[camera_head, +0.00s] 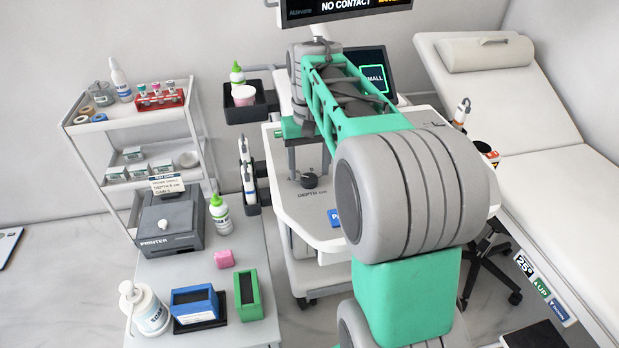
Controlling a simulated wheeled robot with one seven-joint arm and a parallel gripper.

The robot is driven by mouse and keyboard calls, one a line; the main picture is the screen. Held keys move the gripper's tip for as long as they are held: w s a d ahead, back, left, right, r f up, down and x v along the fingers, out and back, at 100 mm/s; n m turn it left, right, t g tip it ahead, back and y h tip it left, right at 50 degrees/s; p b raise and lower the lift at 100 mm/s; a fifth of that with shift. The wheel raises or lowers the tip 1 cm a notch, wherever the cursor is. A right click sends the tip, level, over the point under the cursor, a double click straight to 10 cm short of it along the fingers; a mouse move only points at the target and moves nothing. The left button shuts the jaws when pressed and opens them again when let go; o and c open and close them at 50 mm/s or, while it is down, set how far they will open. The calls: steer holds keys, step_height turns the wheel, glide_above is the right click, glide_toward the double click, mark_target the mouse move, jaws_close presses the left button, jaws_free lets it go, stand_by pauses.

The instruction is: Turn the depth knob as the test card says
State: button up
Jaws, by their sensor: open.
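The depth knob (309,180) is a small dark round knob on the ultrasound cart's white console, with the word DEPTH printed in front of it. My gripper (308,160) points down just above the knob, its fingers apart. The view is too small to tell whether a finger touches the knob. My arm hides part of the gripper and console. The test card (166,186) stands on the printer at left. It has a DEPTH line that seems to read 8 cm and a GAIN line below; the figures are hard to read.
The monitor (345,8) reads NO CONTACT. A touch screen (374,76) shows SMALL, partly behind my arm. The printer (169,222) and bottles crowd the left trolley. An exam couch (545,165) stands at right.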

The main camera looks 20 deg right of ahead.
mark_target(309, 181)
step_height(309, 181, down, 2)
steer(key=shift+f, duration=0.15)
jaws_close()
stand_by(0.7)
